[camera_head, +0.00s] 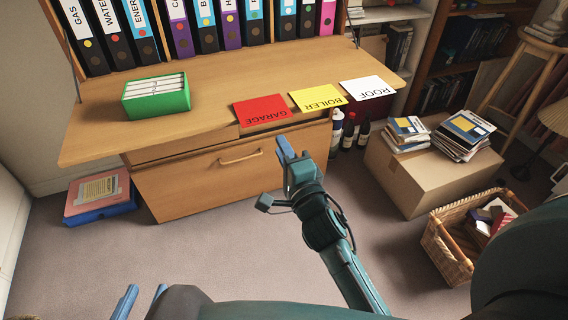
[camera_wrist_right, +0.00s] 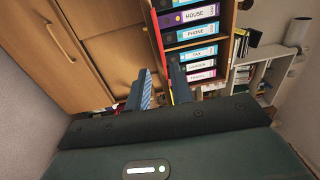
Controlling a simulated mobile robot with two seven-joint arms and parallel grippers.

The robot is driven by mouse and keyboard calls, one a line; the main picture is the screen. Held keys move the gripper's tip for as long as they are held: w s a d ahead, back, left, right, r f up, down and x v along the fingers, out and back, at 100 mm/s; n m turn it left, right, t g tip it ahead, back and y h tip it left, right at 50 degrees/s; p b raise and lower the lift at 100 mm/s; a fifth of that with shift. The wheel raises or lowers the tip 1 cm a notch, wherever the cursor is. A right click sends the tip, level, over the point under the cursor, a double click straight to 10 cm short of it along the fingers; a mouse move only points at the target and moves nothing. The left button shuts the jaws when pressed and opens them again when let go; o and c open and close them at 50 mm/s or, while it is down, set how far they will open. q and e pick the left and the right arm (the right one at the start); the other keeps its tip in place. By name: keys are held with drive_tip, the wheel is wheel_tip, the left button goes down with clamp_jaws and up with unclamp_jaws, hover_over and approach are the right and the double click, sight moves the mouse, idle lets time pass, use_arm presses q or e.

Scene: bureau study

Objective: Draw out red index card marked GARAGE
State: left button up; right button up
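The red card (camera_head: 262,110) marked GARAGE lies flat at the front edge of the wooden desk top (camera_head: 210,105), left of the yellow BOILER card (camera_head: 317,97) and the white ROOF card (camera_head: 367,90). My right gripper (camera_head: 285,149) is just in front of the desk edge, near the red card. In the right wrist view the right gripper (camera_wrist_right: 161,92) has its fingers apart, with the red card (camera_wrist_right: 159,45) seen edge-on beyond the gap between them; nothing is held. My left gripper (camera_head: 142,297) is low at the bottom left, fingers apart and empty, away from the desk.
A green card box (camera_head: 156,107) stands on the desk's left part. Labelled binders (camera_head: 205,25) line the back. A drawer front (camera_head: 230,170) is below. Bottles (camera_head: 348,135), a cardboard box (camera_head: 400,175) and a wicker basket (camera_head: 447,250) stand on the floor to the right.

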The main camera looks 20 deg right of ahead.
drive_tip(key=w, duration=0.1)
approach(262, 109)
drive_tip(key=shift+w+b, duration=0.4)
drive_tip(key=shift+w, duration=1.8)
clamp_jaws()
drive_tip(key=shift+s, duration=0.15)
